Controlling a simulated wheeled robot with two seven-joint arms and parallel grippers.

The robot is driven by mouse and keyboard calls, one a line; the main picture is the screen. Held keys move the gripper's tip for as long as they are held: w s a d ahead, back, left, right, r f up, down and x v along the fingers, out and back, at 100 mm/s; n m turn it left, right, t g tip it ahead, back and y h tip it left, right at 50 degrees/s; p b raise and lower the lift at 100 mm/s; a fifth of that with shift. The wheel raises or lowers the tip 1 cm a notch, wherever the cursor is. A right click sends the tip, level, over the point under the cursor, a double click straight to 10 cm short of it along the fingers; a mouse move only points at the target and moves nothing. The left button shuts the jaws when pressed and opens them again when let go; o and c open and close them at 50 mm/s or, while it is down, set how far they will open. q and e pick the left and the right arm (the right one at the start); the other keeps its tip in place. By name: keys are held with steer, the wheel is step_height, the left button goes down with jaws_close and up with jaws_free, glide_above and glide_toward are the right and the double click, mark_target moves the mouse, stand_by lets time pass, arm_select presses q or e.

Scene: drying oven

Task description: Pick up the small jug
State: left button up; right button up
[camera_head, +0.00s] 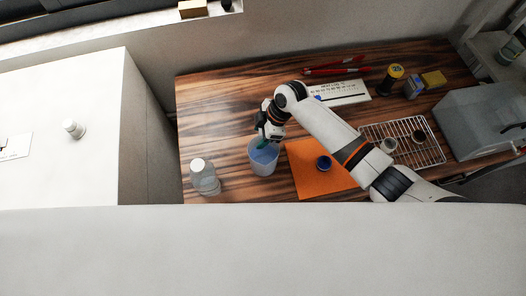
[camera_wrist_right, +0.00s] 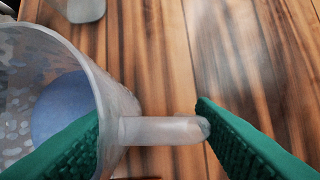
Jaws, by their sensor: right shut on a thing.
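The small jug (camera_head: 264,160) is a translucent cup with a blue bottom inside, upright on the left part of the wooden table. My right gripper (camera_head: 262,142) is at its rim, coming from above. In the right wrist view the jug (camera_wrist_right: 120,100) fills the left side, and its handle (camera_wrist_right: 160,131) spans between the green fingers of my right gripper (camera_wrist_right: 150,112). One finger is at the jug's wall, the other at the handle's outer end. The gripper is shut on the jug. I cannot tell whether the jug's base touches the table. My left gripper is not in view.
A clear bottle with a white lid (camera_head: 204,178) stands left of the jug. An orange mat (camera_head: 305,181) with a small dark blue-topped jar (camera_head: 324,163) lies to the right. Beyond are a wire rack (camera_head: 430,150) and a grey oven (camera_head: 485,120). The table's back left is clear.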

steer(key=shift+c, duration=1.7)
steer(key=shift+r, duration=0.1)
steer(key=shift+r, duration=0.1)
steer(key=shift+w+r+b, duration=0.1)
steer(key=shift+r+b, duration=0.5)
steer(key=shift+r, duration=4.1)
steer(key=shift+r+p, duration=2.15)
steer(key=shift+p, duration=0.05)
